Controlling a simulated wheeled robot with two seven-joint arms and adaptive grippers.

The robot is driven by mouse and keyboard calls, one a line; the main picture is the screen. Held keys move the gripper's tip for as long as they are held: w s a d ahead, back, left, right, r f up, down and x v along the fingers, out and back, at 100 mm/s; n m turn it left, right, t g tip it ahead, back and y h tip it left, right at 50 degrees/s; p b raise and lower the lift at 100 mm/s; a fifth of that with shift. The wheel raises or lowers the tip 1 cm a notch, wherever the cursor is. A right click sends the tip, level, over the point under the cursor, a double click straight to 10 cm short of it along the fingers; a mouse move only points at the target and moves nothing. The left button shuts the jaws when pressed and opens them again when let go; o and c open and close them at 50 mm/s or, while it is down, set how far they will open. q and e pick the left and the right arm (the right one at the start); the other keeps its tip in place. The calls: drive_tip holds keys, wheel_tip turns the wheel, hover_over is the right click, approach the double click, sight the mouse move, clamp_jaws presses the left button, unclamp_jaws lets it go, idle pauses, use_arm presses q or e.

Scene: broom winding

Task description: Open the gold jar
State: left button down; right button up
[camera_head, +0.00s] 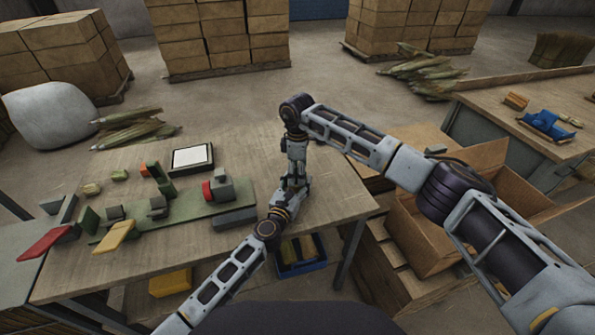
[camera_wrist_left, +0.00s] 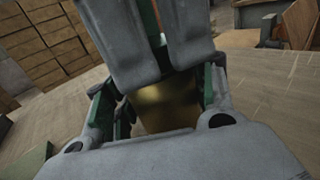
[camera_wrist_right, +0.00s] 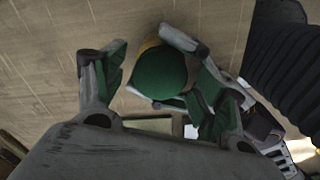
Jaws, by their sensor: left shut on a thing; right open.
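The gold jar (camera_wrist_left: 165,105) is between my left gripper's fingers in the left wrist view. Its upper part is hidden behind grey finger parts. My left gripper (camera_head: 292,187) is shut on it over the right part of the wooden table. In the right wrist view, a round green top (camera_wrist_right: 160,72), apparently the jar's lid, has a gold edge showing behind it. My right gripper (camera_wrist_right: 150,62) is open, with fingers on both sides of the green top. I cannot tell whether they touch it. In the head view my right gripper (camera_head: 297,160) points down just above the left one.
The wooden table (camera_head: 335,195) holds a green machine (camera_head: 190,210), a white-topped pad (camera_head: 191,157) and red and yellow pieces to the left. A blue bin (camera_head: 301,267) is by the front edge. An open cardboard box (camera_head: 425,235) stands right of the table. Table behind the grippers is clear.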

drive_tip(key=shift+r, duration=0.1)
drive_tip(key=shift+r, duration=2.15)
drive_tip(key=shift+c, duration=0.4)
drive_tip(key=shift+r, duration=1.75)
drive_tip(key=shift+f, duration=0.2)
drive_tip(key=shift+f, duration=3.8)
drive_tip(key=shift+c, duration=0.4)
